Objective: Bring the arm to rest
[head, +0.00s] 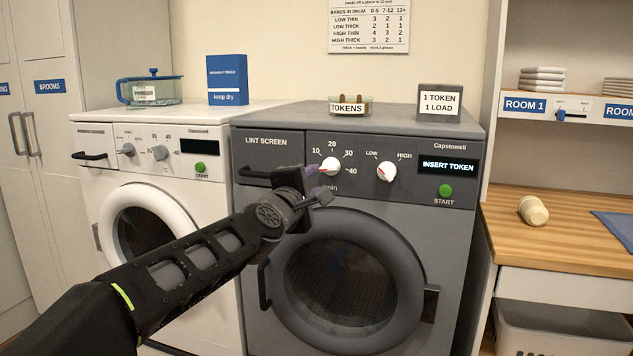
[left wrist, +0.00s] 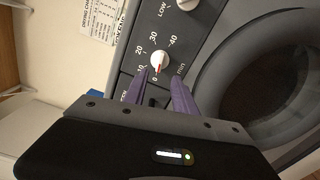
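My left gripper (head: 318,182) is in front of the grey dryer's control panel (head: 410,160), just below and left of the minutes dial (head: 331,167). In the left wrist view its two purple fingers (left wrist: 160,95) are apart with nothing held between them. The white minutes dial (left wrist: 160,60) shows just beyond the fingertips, with its red mark toward 0. I cannot tell whether a fingertip touches the panel. My left arm (head: 190,265) reaches in from the lower left. My right gripper is not in view.
The grey dryer's round door (head: 345,280) is shut, and its display (head: 449,165) reads INSERT TOKEN. A white washer (head: 160,200) stands at left. A tokens dish (head: 349,106) and a sign (head: 439,103) stand on the dryer.

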